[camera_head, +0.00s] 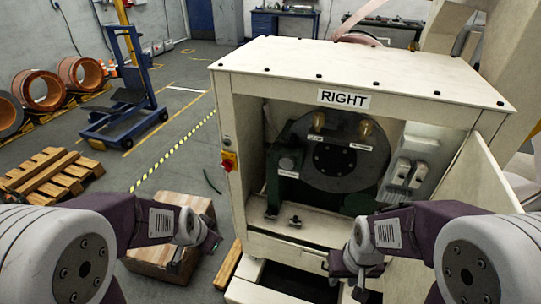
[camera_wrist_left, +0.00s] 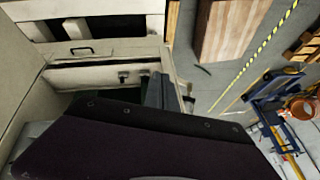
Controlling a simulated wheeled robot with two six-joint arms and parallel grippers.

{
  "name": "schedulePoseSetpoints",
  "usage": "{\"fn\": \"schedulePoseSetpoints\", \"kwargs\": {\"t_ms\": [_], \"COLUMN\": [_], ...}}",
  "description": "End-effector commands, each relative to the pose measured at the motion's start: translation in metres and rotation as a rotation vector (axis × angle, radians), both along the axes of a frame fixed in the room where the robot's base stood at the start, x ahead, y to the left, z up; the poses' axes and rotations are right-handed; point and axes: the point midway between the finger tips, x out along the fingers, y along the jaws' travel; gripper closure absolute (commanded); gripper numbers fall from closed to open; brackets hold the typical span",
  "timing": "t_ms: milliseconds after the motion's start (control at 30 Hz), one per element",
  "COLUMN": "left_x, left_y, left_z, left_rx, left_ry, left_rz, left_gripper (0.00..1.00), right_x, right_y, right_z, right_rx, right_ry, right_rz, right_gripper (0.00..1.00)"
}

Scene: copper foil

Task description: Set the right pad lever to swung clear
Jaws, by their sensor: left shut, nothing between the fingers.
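The white cabinet (camera_head: 452,107) carries a RIGHT label (camera_head: 343,98). Inside its open front is a dark round disc (camera_head: 335,178) with two brass-coloured parts (camera_head: 318,121) on its upper half. Small white tags sit by the disc, too small to read surely. I cannot tell which part is the right pad lever. My left gripper (camera_head: 209,243) is outside the cabinet, low at its left; its fingers look shut and empty in the left wrist view (camera_wrist_left: 158,92). My right gripper (camera_head: 350,278) is low in front of the opening, apart from the disc; its jaw gap is unclear.
A cabinet door (camera_head: 480,178) stands open at the right. A red and yellow switch (camera_head: 229,161) is on the left post. A wooden block (camera_head: 165,257) lies on the floor below my left arm. A blue lifter (camera_head: 128,110) and pallet (camera_head: 48,174) stand further left.

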Motion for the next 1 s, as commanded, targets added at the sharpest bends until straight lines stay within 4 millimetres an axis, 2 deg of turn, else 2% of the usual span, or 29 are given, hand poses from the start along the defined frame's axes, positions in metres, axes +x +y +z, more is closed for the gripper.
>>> {"fn": "schedulePoseSetpoints", "kwargs": {"t_ms": [167,267,333,400,433,567,700,833,1000], "left_x": [0.069,0.121,0.158,0.184,0.191,0.206,0.208,0.204,0.201], "left_y": [-0.005,-0.012,-0.023,-0.039,-0.046,-0.082,-0.124,-0.155,-0.172], "left_z": [0.026,0.050,0.066,0.079,0.082,0.075,0.045,0.018,0.005], "left_rx": [0.177,0.384,0.585,0.787,0.855,1.044,1.095,1.080,1.061], "left_ry": [-0.281,-0.514,-0.694,-0.852,-0.899,-1.048,-1.132,-1.167,-1.181], "left_rz": [-0.247,-0.409,-0.506,-0.559,-0.568,-0.577,-0.591,-0.622,-0.651], "left_gripper": [1.00,1.00,1.00,1.00,1.00,1.00,1.00,1.00,1.00], "right_x": [0.000,0.000,0.000,0.000,0.000,0.001,0.001,0.001,0.001], "right_y": [0.000,0.000,0.000,0.000,0.000,0.000,0.000,0.000,0.000], "right_z": [-0.019,-0.046,-0.078,-0.114,-0.127,-0.181,-0.228,-0.253,-0.262], "right_rx": [0.000,0.000,0.000,0.000,0.000,0.000,0.000,0.000,0.000], "right_ry": [0.000,0.000,0.000,0.000,0.001,0.000,0.000,0.000,0.000], "right_rz": [0.000,0.000,0.000,0.000,0.000,0.000,0.000,0.000,0.000], "right_gripper": [0.66,0.66,0.66,0.66,0.66,0.66,0.66,0.66,0.66]}}
